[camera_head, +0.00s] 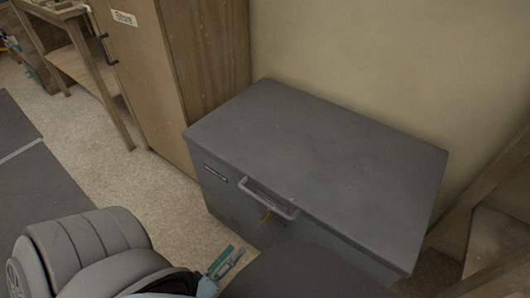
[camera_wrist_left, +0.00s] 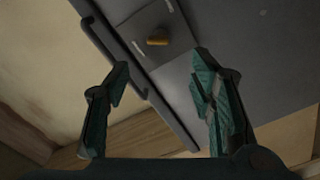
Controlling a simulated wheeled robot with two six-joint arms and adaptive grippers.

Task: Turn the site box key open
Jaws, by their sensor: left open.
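The site box (camera_head: 320,150) is a large dark grey chest with its lid shut, against the wall. A pale metal handle (camera_head: 268,199) is on its front. The small brass-coloured key (camera_head: 265,216) sits on the front just below the handle. In the left wrist view the key (camera_wrist_left: 157,41) shows as a yellow-orange piece on a grey plate, ahead of the fingertips. My left gripper (camera_head: 226,262) is below and left of the key, apart from it. Its two teal fingers (camera_wrist_left: 161,75) are spread with nothing between them. My right gripper is not in view.
A wooden cabinet (camera_head: 140,70) labelled "Store" stands left of the box, with a wooden bench (camera_head: 90,75) beyond. A wooden frame (camera_head: 490,190) is close to the box's right side. Speckled floor (camera_head: 95,125) is clear at the left, beside a dark mat (camera_head: 35,180).

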